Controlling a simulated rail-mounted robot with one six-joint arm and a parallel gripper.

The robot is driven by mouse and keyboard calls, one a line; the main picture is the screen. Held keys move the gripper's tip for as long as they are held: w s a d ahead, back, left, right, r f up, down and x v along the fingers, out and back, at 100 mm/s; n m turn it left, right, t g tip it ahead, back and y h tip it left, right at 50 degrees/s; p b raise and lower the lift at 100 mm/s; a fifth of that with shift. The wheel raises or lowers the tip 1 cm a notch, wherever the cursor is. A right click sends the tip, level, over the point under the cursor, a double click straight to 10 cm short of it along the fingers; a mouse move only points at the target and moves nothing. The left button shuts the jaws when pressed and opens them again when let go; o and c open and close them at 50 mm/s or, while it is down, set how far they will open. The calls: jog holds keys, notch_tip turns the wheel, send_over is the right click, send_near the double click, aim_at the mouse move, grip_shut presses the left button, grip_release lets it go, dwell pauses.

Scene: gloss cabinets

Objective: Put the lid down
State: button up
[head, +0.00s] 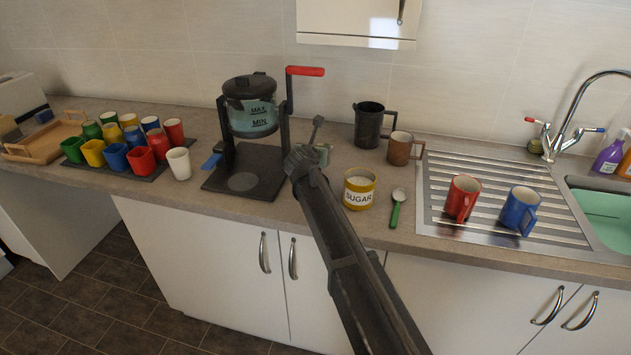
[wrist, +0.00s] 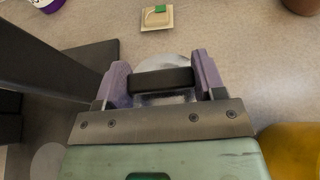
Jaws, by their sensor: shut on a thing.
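My gripper (wrist: 163,82) is shut on the dark bar handle of a lid (wrist: 162,80), with a finger at each end of the bar. Part of the lid's pale round disc shows beyond and under the handle. In the head view my gripper (head: 319,153) is between the kettle stand and the sugar tin; its own body hides the fingers and lid there. The lid appears to be over the worktop; its exact height is unclear. The yellow sugar tin (head: 359,190) stands open to the right, with white contents showing. It also shows in the wrist view (wrist: 292,150).
A kettle (head: 250,108) hangs in a dark stand (head: 240,180) close on the left. A green-handled spoon (head: 396,208) lies right of the tin. A black jug (head: 368,125) and brown mug (head: 400,149) stand behind. A small square item (wrist: 157,18) lies ahead on clear worktop.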

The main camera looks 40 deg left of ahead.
notch_tip(320, 180, down, 5)
jog(key=b, duration=0.4)
jog(key=shift+r, duration=0.55)
jog(key=shift+f, duration=0.25)
jog(key=o, duration=0.9)
jog(key=shift+o, duration=0.2)
